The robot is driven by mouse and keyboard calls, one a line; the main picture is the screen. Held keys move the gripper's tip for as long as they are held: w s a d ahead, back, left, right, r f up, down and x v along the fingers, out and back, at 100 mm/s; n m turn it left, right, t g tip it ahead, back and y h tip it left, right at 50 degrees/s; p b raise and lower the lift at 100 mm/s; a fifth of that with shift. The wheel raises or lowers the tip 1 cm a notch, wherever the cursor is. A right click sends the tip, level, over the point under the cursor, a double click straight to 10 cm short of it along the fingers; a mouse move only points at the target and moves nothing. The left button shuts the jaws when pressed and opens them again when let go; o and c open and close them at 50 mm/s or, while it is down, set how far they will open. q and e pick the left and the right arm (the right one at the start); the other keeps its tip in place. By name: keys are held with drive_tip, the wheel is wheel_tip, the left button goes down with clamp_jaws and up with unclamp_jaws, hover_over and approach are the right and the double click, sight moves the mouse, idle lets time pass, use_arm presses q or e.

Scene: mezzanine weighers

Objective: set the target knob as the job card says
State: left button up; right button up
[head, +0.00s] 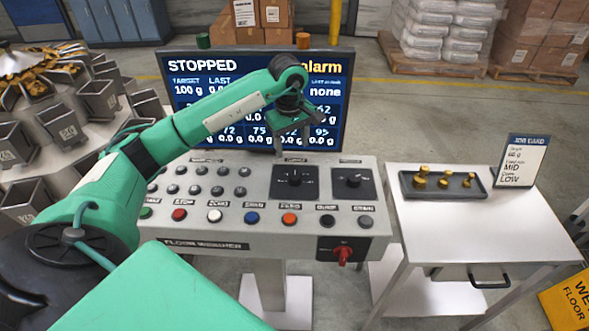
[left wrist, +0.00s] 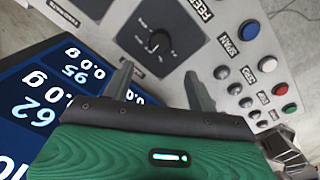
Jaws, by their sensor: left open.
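The left dial knob (head: 294,180) sits on a black plate on the sloping weigher console (head: 260,245); its label is too small to read surely. A second, similar knob (head: 353,181) is to its right. One black knob with a pointer line also shows in the left wrist view (left wrist: 157,42). My left gripper (head: 291,138) is open and empty, above and behind the left knob, in front of the screen; its fingers (left wrist: 160,88) are apart from the knob. The job card (head: 521,163) stands on the side table, showing MID and LOW; its target figure is unclear. My right gripper is out of view.
The screen (head: 175,125) behind the console reads STOPPED, target 100 g. Coloured buttons line the console's front, above a red rotary switch (head: 343,252). The white side table (head: 430,225) holds a tray (head: 408,190) of brass weights. A yellow floor sign (head: 570,300) stands at right.

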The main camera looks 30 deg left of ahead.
sight(294, 175)
use_arm(q)
drive_tip(key=f+p, duration=0.1)
drive_tip(key=f, duration=0.4)
drive_tip(key=f+p, duration=0.2)
drive_tip(key=f, duration=0.3)
drive_tip(key=shift+w+d+p, duration=0.15)
drive_tip(key=shift+w+p, duration=0.05)
drive_tip(key=shift+p, duration=0.1)
drive_tip(key=shift+f, duration=0.5)
drive_tip(key=c, duration=1)
